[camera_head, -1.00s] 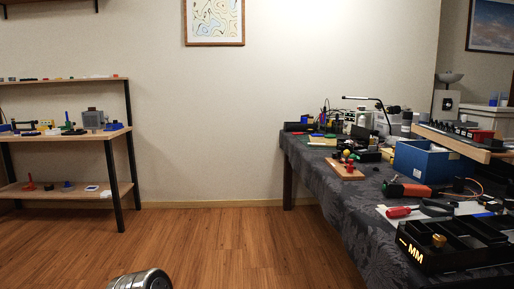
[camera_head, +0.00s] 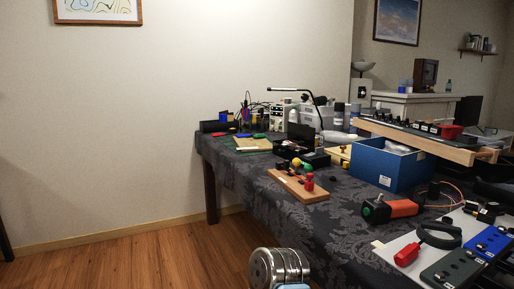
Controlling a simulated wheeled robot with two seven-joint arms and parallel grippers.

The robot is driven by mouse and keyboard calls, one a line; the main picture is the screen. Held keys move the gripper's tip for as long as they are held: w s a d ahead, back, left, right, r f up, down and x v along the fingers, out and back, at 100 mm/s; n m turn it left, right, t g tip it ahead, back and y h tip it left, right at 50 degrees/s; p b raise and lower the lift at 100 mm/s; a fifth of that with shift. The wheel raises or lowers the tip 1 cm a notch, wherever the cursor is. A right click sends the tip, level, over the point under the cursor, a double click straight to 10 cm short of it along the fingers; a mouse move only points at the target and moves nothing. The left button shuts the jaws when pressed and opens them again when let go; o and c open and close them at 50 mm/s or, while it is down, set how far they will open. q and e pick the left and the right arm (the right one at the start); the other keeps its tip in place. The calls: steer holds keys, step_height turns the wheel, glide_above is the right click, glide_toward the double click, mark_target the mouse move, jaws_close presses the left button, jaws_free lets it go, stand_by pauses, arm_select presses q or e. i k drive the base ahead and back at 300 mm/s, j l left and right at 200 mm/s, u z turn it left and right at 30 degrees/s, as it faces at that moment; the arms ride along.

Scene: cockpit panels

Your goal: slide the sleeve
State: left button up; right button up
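I cannot tell which thing is the sleeve. On the table, a wooden board (camera_head: 290,187) carries red, yellow and green knobs. Nearer and to the right lies an orange and black device (camera_head: 392,209) with a green spot at its left end. At the lower right, a pale sheet (camera_head: 398,259) lies under grey and blue panels, the grey one (camera_head: 452,270) nearest. Neither of my grippers is in view. A silver ribbed part, which looks like my own arm link, shows at the bottom edge.
The table (camera_head: 335,225) has a dark patterned cloth and is crowded. A blue box (camera_head: 385,166) stands at mid right, with a wooden-edged rack (camera_head: 430,142) above it. A black lamp (camera_head: 300,98) stands farther back. The wooden floor (camera_head: 150,262) at left is clear.

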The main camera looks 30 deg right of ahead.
mark_target(287, 165)
steer(key=i, duration=2.6)
steer(key=i+z, duration=0.2)
steer(key=z, duration=0.25)
steer(key=i+j+z, duration=0.1)
steer(key=z, duration=0.4)
steer(key=i+j+z, duration=0.15)
steer(key=z, duration=0.3)
steer(key=i+j+z, duration=0.2)
steer(key=z, duration=0.25)
